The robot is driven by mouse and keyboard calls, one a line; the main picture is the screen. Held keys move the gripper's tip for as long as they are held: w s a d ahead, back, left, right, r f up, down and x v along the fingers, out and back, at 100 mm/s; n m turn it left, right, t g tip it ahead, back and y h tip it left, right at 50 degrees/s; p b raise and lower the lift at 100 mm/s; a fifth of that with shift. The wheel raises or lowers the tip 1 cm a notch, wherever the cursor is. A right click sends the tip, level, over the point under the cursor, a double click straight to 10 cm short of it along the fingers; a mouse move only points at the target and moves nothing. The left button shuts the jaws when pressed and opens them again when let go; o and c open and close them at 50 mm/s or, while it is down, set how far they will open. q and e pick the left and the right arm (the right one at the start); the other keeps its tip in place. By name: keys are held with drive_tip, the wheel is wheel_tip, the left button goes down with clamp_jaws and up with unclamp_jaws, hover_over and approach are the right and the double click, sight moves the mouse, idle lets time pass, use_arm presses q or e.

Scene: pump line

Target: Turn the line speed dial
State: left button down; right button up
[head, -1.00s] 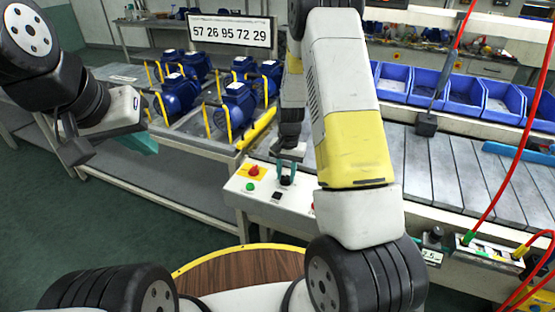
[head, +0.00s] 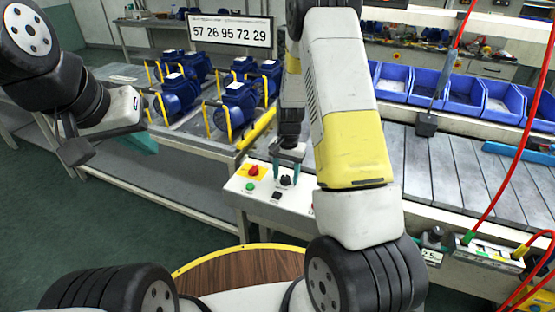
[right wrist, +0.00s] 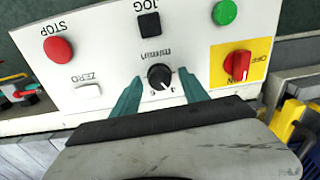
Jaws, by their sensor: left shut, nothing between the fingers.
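The line speed dial is a black round knob (head: 286,180) with a white pointer mark, on a white sloped control panel (head: 240,196). It shows large in the right wrist view (right wrist: 160,77), labelled "m/min". My right gripper (head: 286,171) is open at the dial. Its teal fingers, also in the right wrist view (right wrist: 161,90), stand on either side of the knob with gaps between. The knob is not gripped. My left gripper (head: 142,143) is shut and empty at the left, away from the panel; its fingertips are partly hidden.
Near the dial are a red switch on a yellow plate (right wrist: 237,66), a green button (right wrist: 225,12), a black JOG button (right wrist: 149,24), a red STOP button (right wrist: 58,49) and a white ZERO button (right wrist: 88,90). Blue motors (head: 238,108) stand behind; a slatted conveyor (head: 450,165) lies right.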

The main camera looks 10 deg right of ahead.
drive_tip(key=shift+d+r, duration=0.1)
drive_tip(key=shift+r, duration=3.8)
drive_tip(key=shift+s+r, duration=0.1)
wheel_tip(320, 180, up, 7)
drive_tip(key=t, duration=0.1)
hover_over(287, 177)
drive_tip(key=s, duration=0.2)
drive_tip(key=s+a+r+n+t+y, duration=0.25)
drive_tip(key=s+r, duration=0.35)
drive_tip(key=r, duration=0.4)
drive_tip(key=s+r+n+t, duration=0.1)
drive_tip(key=s+r, duration=0.3)
drive_tip(key=s, duration=0.4)
drive_tip(key=s+r+n+t, duration=0.1)
drive_tip(key=s+r+n, duration=0.2)
drive_tip(key=s, duration=0.5)
drive_tip(key=shift+s+a+r+h, duration=0.25)
drive_tip(key=shift+r+h, duration=0.1)
drive_tip(key=shift+r, duration=0.3)
drive_tip(key=shift+t, duration=0.25)
